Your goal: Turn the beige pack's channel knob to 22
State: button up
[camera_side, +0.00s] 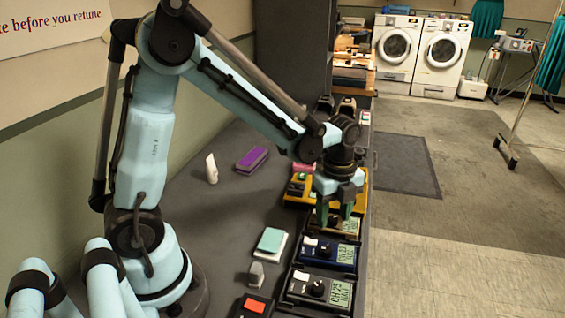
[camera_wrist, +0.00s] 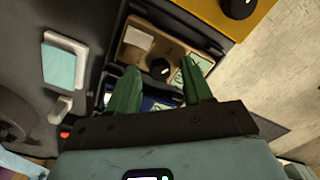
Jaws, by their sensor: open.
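The beige pack (camera_wrist: 178,50) lies in a dark cradle and shows in the upper middle of the wrist view. Its black channel knob (camera_wrist: 160,68) sits near its middle, with a pale green display (camera_wrist: 190,70) to the right; I cannot read the number. My gripper (camera_wrist: 160,82) is open, with green fingers apart and the knob showing between and just beyond the tips. In the side view my gripper (camera_side: 335,212) hangs over the far part of the beige pack, whose display (camera_side: 349,226) shows partly. I cannot tell whether the fingers touch anything.
A blue pack (camera_side: 318,258) stands on the near side of the beige one. A silver pack (camera_side: 301,288) with display "CH 25" is nearer still. A yellow pack (camera_side: 294,198) adjoins on the far side. A teal-and-white block (camera_side: 271,241) lies to the left on the dark counter (camera_side: 215,225).

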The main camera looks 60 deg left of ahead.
grip_shut()
jog(key=shift+n, duration=0.7)
jog(key=n, duration=1.2)
dwell(0.4)
jog(key=shift+n, duration=0.4)
grip_release()
